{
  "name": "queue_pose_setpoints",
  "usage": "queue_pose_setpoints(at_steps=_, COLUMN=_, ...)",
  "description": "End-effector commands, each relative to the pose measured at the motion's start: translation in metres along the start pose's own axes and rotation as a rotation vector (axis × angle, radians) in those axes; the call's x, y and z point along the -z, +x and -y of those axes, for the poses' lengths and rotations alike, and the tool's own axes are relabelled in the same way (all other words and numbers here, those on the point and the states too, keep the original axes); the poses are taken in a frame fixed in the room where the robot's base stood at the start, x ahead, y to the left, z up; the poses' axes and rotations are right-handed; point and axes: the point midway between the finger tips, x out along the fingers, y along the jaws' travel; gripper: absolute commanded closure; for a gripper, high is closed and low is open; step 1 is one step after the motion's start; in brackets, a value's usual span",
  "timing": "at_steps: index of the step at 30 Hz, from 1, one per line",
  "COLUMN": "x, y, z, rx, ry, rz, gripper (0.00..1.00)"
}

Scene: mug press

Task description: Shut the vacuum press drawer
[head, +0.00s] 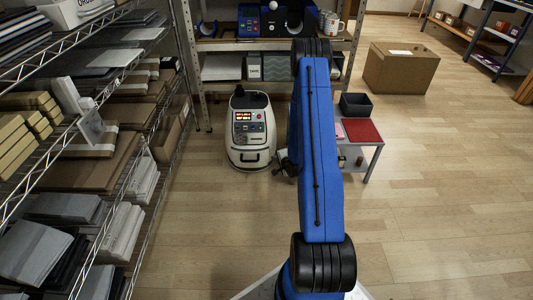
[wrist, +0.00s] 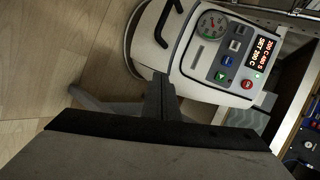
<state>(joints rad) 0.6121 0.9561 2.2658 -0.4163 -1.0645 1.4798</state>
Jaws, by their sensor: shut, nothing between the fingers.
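The vacuum press (head: 251,118) is a rounded white machine on the floor, left of my blue arm in the head view. Its front has a lit display, buttons and a dark handle (head: 250,158) low down. In the wrist view the press (wrist: 205,95) appears turned, with its gauge, buttons and display at upper right and the dark handle (wrist: 166,22) at the top. I cannot tell how far the drawer stands out. My gripper (wrist: 160,88) is shut and empty, in front of the press. In the head view it is a dark shape (head: 284,165) right of the press, partly behind my arm.
A metal shelf (head: 225,47) with bins and mugs stands behind the press. A wire rack (head: 150,175) of stacked boards is at left. A small table (head: 372,147) with a red top is right of my arm. A cardboard box (head: 400,70) stands farther back. The front floor is clear.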

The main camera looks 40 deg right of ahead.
Motion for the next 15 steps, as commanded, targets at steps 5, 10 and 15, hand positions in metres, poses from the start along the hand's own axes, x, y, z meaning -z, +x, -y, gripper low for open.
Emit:
queue_pose_setpoints(at_steps=5, x=0.003, y=0.002, z=-0.002, rx=0.007, ry=0.063, rz=-0.014, gripper=1.0)
queue_pose_setpoints(at_steps=10, x=0.003, y=0.02, z=-0.002, rx=0.007, ry=0.063, rz=-0.014, gripper=1.0)
queue_pose_setpoints(at_steps=15, x=0.002, y=0.049, z=-0.002, rx=0.007, ry=0.061, rz=-0.012, gripper=1.0)
